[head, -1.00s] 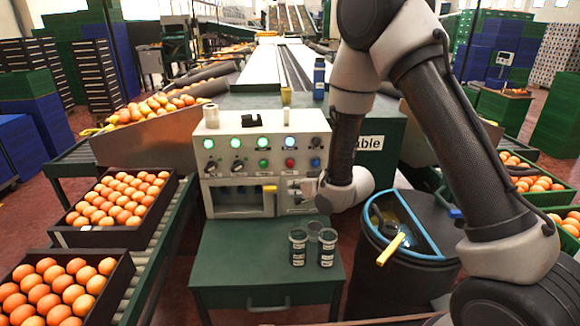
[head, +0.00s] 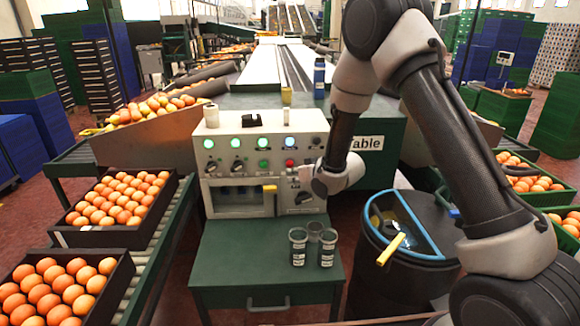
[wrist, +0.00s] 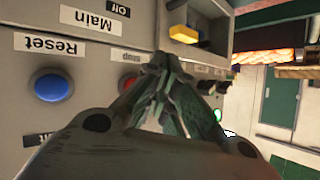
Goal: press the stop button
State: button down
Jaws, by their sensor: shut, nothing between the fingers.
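The red stop button (head: 290,163) is on the upper right of the white control panel (head: 226,190), between a green button (head: 263,163) and a blue button (head: 315,163). My gripper (head: 301,174) is shut and empty, close in front of the panel just below the red button. In the wrist view the shut fingers (wrist: 168,66) point at the panel beside the upside-down "Stop" label (wrist: 126,57). They hide most of the stop button there, so I cannot tell whether they touch it. The blue Reset button (wrist: 52,85) is clear of them.
A rotary switch (head: 303,197) lies under my gripper, and a yellow handle (head: 269,188) is to its left. Dark cups (head: 298,247) stand on the green table (head: 230,262) below. A round bin (head: 400,270) with a blue rim is at the right.

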jog(key=shift+w, duration=0.6)
jog(key=shift+w, duration=0.1)
dwell(1.0)
jog(key=shift+w, duration=0.35)
jog(key=shift+w, duration=0.55)
dwell(0.7)
jog(key=shift+s, duration=1)
jog(key=s, duration=0.5)
